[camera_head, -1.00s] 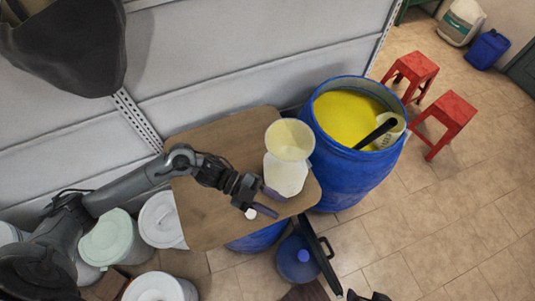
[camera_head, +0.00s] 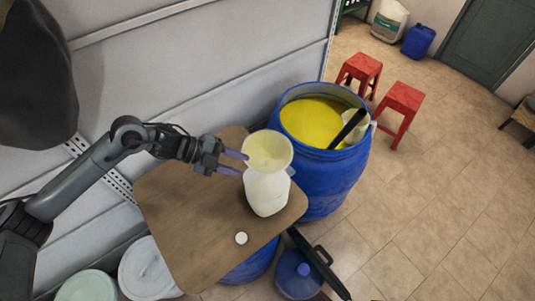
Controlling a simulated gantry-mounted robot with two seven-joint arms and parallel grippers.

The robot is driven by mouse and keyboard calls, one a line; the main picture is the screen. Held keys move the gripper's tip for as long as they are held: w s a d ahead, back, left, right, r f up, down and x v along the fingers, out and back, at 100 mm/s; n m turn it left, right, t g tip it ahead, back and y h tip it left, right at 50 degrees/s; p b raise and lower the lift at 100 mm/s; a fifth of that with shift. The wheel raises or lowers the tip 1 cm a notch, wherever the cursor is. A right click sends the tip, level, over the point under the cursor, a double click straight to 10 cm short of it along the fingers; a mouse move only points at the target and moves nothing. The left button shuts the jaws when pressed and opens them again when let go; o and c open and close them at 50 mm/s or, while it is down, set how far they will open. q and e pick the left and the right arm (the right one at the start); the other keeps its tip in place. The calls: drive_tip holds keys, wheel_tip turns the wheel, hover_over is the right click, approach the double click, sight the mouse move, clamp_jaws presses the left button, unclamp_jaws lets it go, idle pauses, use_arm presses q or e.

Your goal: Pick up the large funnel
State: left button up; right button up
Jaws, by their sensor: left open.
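The large funnel (camera_head: 267,149) is pale yellow and sits, wide mouth up, on top of a whitish jug (camera_head: 267,194) on the brown board (camera_head: 190,225). My left gripper (camera_head: 236,162) is open at the funnel's left side. Its two purple fingers point right toward the funnel and the jug's neck. Whether the fingers touch the funnel cannot be told from this angle. The funnel's lower part is partly hidden by its own rim. My right gripper is not in view.
A blue drum (camera_head: 325,180) of yellow liquid, with a dark-handled scoop (camera_head: 348,128), stands right behind the board. A white cap (camera_head: 241,238) lies on the board's front.

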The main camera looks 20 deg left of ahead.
sight(253, 168)
use_arm(q)
drive_tip(key=shift+w+d+f, duration=0.1)
drive_tip(key=shift+d+f, duration=0.05)
drive_tip(key=shift+d, duration=0.2)
drive_tip(key=p+x, duration=0.2)
drive_tip(key=x, duration=0.2)
drive_tip(key=shift+w+d+f, duration=0.15)
drive_tip(key=shift+w+f, duration=0.05)
drive_tip(key=shift+f, duration=0.1)
clamp_jaws()
